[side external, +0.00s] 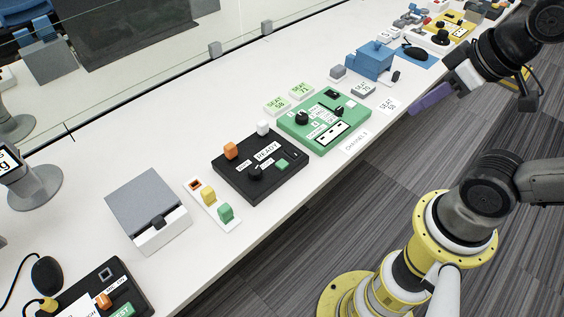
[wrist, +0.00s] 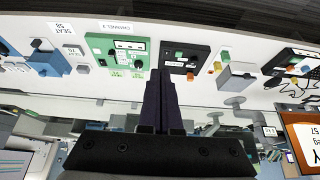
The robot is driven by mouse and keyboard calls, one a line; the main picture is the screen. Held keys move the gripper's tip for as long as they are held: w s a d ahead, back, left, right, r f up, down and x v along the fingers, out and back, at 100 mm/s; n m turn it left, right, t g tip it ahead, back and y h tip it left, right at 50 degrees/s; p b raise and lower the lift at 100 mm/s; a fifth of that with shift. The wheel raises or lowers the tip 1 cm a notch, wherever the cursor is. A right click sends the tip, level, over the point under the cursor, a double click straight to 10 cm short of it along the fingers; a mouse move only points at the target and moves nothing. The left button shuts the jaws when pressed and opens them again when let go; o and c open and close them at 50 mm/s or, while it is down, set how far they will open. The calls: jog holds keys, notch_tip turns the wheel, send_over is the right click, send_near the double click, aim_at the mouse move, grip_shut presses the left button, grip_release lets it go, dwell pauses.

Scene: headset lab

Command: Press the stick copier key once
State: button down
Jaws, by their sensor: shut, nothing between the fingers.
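No label that I can read says stick copier, so I cannot tell which key is meant. A green panel (side external: 296,133) with dark knobs and a white slotted plate lies mid-bench; it also shows in the wrist view (wrist: 98,41). Beside it is a black panel (side external: 228,172) marked READY, with an orange block, a white block, a black knob and a small green key (side external: 282,163). The black panel also shows in the wrist view (wrist: 205,50). My gripper (side external: 414,109) is shut and empty, beyond the bench's front edge in the side view. Its purple fingers show together in the wrist view (wrist: 161,72).
A grey-lidded box (side external: 146,199) and a strip with orange, yellow and green blocks (side external: 212,205) stand left of the black panel. A blue box (side external: 371,60) stands farther right. A glass screen runs behind the bench. Bare bench lies behind the panels.

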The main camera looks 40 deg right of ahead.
jog(key=w+r+n+t, duration=0.4)
jog(key=w+r, duration=0.1)
jog(key=w, duration=0.5)
jog(key=n+y, duration=0.2)
jog(key=n, duration=0.5)
send_over(286, 165)
notch_tip(286, 165, down, 23)
jog(key=shift+r+g, duration=0.1)
jog(key=shift+g, duration=0.2)
jog(key=shift+f, duration=4.4)
jog(key=shift+f, duration=0.2)
jog(key=shift+f, duration=0.2)
